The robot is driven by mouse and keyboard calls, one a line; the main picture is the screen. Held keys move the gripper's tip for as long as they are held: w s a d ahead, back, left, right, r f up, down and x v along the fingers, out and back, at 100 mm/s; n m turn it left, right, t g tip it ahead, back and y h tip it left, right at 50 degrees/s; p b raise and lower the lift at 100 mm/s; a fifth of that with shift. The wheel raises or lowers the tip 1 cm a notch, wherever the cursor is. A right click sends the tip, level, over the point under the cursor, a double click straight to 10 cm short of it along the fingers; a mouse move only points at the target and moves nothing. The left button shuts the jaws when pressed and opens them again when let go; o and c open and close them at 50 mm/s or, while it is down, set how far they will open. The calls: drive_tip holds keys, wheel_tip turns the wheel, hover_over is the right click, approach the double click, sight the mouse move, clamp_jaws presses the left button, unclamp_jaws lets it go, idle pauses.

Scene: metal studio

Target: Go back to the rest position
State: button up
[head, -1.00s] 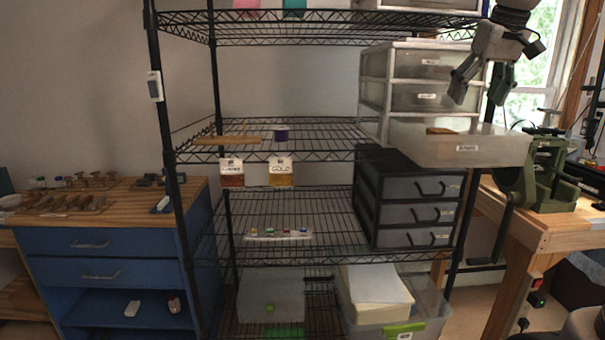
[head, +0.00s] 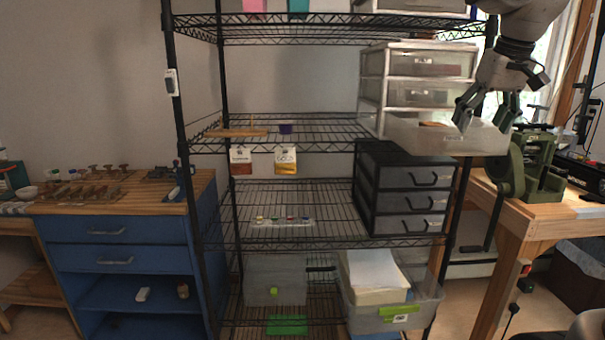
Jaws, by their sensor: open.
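My gripper (head: 487,122) is at the upper right in the head view, pointing down with its fingers spread. It is open, and I see nothing between its fingers. The fingertips show in front of the right part of a pulled-out translucent drawer (head: 445,141); I cannot tell whether they touch it. A brown object (head: 432,124) lies in that drawer, left of the fingers.
A black wire shelf rack (head: 290,241) fills the middle. A black drawer unit (head: 405,190) stands below the open drawer. A green machine (head: 530,165) sits on the right workbench (head: 545,218). A blue cabinet (head: 115,245) stands left. Some floor shows at lower right.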

drive_tip(key=s+f, duration=0.7)
drive_tip(key=s, duration=0.3)
drive_tip(key=s+a+f, duration=0.1)
drive_tip(key=s+f, duration=0.6)
drive_tip(key=s, duration=0.4)
drive_tip(key=shift+a, duration=0.15)
drive_tip(key=shift+f, duration=0.1)
drive_tip(key=shift+c, duration=0.2)
